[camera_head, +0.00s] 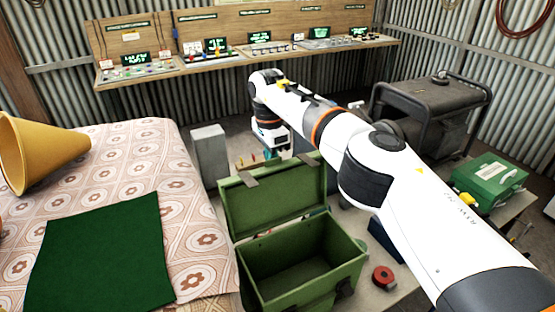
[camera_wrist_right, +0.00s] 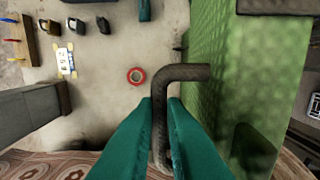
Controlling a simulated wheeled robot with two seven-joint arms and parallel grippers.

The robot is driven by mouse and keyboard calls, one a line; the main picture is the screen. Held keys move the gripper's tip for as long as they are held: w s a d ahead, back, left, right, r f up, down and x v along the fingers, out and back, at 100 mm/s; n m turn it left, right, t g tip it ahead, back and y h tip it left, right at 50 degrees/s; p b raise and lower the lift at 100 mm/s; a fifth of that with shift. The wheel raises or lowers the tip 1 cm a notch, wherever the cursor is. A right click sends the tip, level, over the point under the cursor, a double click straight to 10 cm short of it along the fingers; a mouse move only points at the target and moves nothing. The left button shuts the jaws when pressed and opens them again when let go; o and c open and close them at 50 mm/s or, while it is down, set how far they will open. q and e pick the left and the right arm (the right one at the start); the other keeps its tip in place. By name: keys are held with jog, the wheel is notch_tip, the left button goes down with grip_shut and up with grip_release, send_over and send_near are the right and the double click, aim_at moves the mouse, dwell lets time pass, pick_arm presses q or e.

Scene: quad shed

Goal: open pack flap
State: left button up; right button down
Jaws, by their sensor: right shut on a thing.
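The pack is a green box (camera_head: 299,292) with an open top and an empty-looking inside, standing beside the bed. Its green flap (camera_head: 275,205) stands raised at the back edge, with two dark straps over its top; a green panel also fills the right of the right wrist view (camera_wrist_right: 225,60). My right arm reaches over from the right, its hand behind the flap's top edge. In the right wrist view my right gripper's teal fingers (camera_wrist_right: 160,102) are closed around a dark bent bar or strap (camera_wrist_right: 188,73) beside the green panel. My left gripper is out of view.
A bed with a patterned cover (camera_head: 120,150) holds a dark green cloth (camera_head: 100,255) and a yellow cone (camera_head: 40,152). A grey box (camera_head: 209,155) stands behind. A red roll (camera_head: 384,277) and a green case (camera_head: 489,186) lie right. A generator (camera_head: 430,105) stands at back right.

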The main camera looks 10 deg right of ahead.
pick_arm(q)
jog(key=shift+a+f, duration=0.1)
pick_arm(e)
jog(key=shift+a+f, duration=0.15)
jog(key=shift+f, duration=0.35)
jog(key=c, duration=1.8)
grip_release()
jog(key=shift+w, duration=0.1)
jog(key=o, duration=0.3)
jog(key=shift+w+a+f, duration=0.3)
jog(key=shift+w+f, duration=0.1)
jog(key=shift+w, duration=0.35)
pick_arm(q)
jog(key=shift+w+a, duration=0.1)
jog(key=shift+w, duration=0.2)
pick_arm(e)
jog(key=shift+d+r, duration=0.1)
jog(key=shift+r, duration=0.2)
jog(key=shift+d+r, duration=0.1)
jog(key=shift+r, duration=0.2)
